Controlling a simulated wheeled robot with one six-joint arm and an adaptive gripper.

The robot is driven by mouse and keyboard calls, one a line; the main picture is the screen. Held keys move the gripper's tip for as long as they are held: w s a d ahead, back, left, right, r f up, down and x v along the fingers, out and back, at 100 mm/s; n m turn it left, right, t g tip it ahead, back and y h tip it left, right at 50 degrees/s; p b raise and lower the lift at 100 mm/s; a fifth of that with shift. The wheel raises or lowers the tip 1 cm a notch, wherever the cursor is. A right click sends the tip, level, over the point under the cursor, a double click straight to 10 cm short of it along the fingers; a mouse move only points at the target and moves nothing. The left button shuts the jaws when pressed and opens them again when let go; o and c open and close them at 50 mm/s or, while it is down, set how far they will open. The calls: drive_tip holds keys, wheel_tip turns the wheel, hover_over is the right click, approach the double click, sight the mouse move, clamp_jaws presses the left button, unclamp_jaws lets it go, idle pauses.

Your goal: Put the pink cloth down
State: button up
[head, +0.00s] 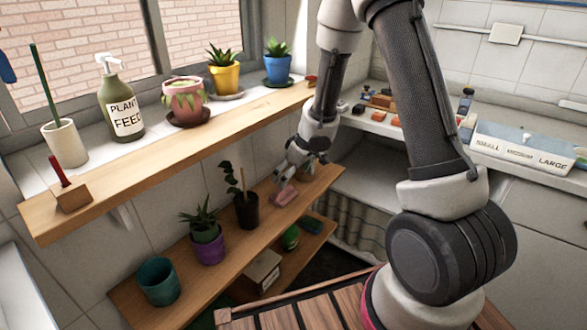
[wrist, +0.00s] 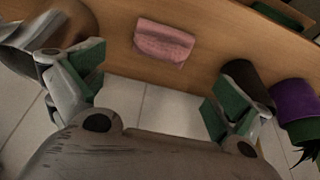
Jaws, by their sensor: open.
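The pink cloth (wrist: 164,42) lies folded on a wooden shelf board (wrist: 215,62), ahead of my gripper in the wrist view. In the head view the pink cloth (head: 284,196) lies on the lower shelf (head: 222,226), right of a black plant pot. My gripper (head: 287,165) is just above and behind the cloth there. In the wrist view my gripper (wrist: 150,100) is open, its green-padded fingers wide apart with nothing between them. The cloth is apart from both fingers.
A black pot (head: 246,210) with a plant, a purple pot (head: 207,247) and a teal pot (head: 159,282) stand on the same shelf. The upper sill (head: 150,165) holds more pots and a bottle (head: 120,105). A bottom shelf holds a box (head: 262,271).

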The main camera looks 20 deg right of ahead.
drive_tip(key=s+d+r+m+t+h, duration=0.1)
drive_tip(key=s+d+r+m+h, duration=0.15)
drive_tip(key=d+r, duration=0.75)
drive_tip(key=s+d+r+m+t+h, duration=0.25)
drive_tip(key=s+d+r, duration=0.2)
drive_tip(key=r, duration=0.95)
drive_tip(key=s+d+r+m+g, duration=0.1)
drive_tip(key=s+d+r, duration=0.1)
drive_tip(key=s, duration=0.3)
drive_tip(key=s+d+r+m+g, duration=0.1)
drive_tip(key=s+d+r, duration=0.1)
drive_tip(key=s, duration=0.3)
drive_tip(key=s+a+y, duration=0.1)
drive_tip(key=s+a, duration=0.1)
drive_tip(key=s, duration=0.5)
drive_tip(key=s+a+y, duration=0.1)
drive_tip(key=s+a, duration=0.2)
drive_tip(key=s, duration=0.4)
drive_tip(key=shift+s+a+r+g, duration=0.2)
drive_tip(key=shift+s+a+g, duration=0.1)
drive_tip(key=shift+g, duration=0.15)
